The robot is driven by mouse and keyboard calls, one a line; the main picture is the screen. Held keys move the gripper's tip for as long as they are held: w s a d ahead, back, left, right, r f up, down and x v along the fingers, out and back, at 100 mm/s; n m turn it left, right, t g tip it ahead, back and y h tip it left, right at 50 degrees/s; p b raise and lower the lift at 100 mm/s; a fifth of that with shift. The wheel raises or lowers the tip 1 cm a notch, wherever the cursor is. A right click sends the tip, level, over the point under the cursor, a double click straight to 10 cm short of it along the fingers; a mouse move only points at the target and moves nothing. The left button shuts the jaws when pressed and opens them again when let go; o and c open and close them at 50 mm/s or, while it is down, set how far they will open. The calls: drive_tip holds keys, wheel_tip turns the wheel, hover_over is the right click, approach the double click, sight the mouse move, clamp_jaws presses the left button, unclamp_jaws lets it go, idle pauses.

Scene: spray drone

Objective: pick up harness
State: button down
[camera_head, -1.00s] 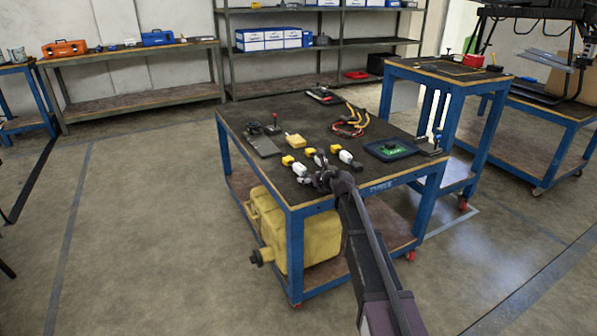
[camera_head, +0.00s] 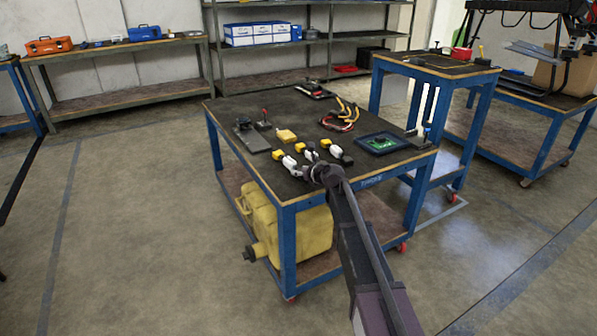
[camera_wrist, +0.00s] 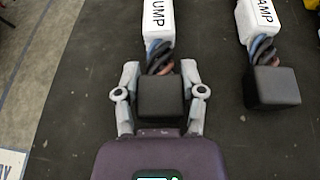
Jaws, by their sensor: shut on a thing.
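Several short harnesses with yellow ends and white labelled sleeves lie on the workbench (camera_head: 235,115). My gripper (camera_wrist: 160,82) is shut on the black end block of one harness (camera_wrist: 158,22), whose white sleeve reads "UMP" in the wrist view. A finger presses each side of the block. Dark, blue and reddish wires join block and sleeve. In the head view my gripper (camera_head: 322,172) is at the bench's near edge and partly hides the held harness. I cannot tell whether it is lifted.
The bench also holds a yellow block (camera_head: 286,136), a red and yellow cable bundle (camera_head: 341,119), a dark tray with a green board (camera_head: 381,143) and a grey plate (camera_head: 252,138). A yellow tank (camera_head: 290,225) stands on the lower shelf. A taller blue table (camera_head: 435,68) stands right.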

drive_tip(key=shift+r+p, duration=1.35)
drive_tip(key=shift+r, duration=0.15)
drive_tip(key=s+d, duration=0.3)
drive_tip(key=s, duration=0.4)
drive_tip(key=s+d+r+p, duration=0.1)
drive_tip(key=s+d, duration=0.2)
drive_tip(key=s, duration=0.4)
drive_tip(key=shift+s+d+r, duration=0.25)
drive_tip(key=shift+d, duration=0.15)
wheel_tip(320, 180, up, 31)
drive_tip(key=p, duration=3.2)
drive_tip(key=shift+r, duration=0.2)
drive_tip(key=shift+a, duration=0.15)
